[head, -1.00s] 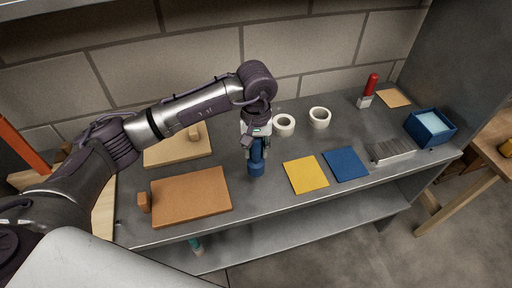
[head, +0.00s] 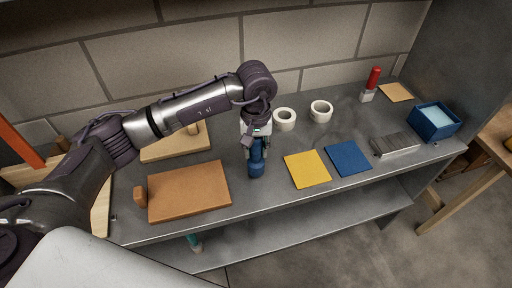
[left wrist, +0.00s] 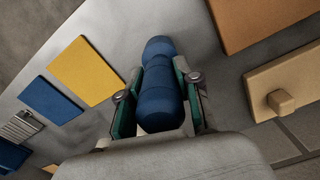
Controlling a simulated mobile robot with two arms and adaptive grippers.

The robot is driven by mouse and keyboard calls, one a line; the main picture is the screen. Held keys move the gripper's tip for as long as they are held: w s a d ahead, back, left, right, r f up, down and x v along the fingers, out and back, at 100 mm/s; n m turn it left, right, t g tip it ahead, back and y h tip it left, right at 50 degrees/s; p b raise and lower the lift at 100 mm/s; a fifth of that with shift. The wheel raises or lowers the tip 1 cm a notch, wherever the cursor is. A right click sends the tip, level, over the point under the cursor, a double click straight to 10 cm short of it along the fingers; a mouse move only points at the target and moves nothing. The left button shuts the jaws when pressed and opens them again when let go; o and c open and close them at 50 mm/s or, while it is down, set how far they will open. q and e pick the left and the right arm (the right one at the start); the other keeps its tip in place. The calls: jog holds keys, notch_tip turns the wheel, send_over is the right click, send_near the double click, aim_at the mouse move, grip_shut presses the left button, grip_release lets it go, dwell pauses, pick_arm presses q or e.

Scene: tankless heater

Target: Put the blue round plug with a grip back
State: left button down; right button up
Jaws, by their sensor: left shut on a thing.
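My left gripper (head: 257,148) points down over the middle of the grey shelf top. It is shut on the blue round plug (head: 256,168), which hangs upright under the fingers. In the left wrist view the plug (left wrist: 160,92) lies between the two green-padded fingers (left wrist: 158,100). Its round far end sticks out past the fingertips. I cannot tell whether its lower end touches the shelf. No socket or hole for the plug is clear in these frames. My right gripper is not in view.
A brown board (head: 190,190) lies left of the plug, a pale wooden board (head: 172,147) behind it. Yellow (head: 307,169) and blue (head: 348,158) squares lie right. Two white tape rolls (head: 285,119) stand behind. A blue box (head: 434,122) and red-handled tool (head: 373,78) are far right.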

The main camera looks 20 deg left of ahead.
pick_arm(q)
jog(key=shift+f+b, duration=0.3)
jog(key=shift+f, duration=0.05)
jog(key=c, duration=0.7)
grip_release()
jog(key=shift+r, duration=0.1)
notch_tip(320, 180, up, 12)
jog(key=shift+f, duration=0.1)
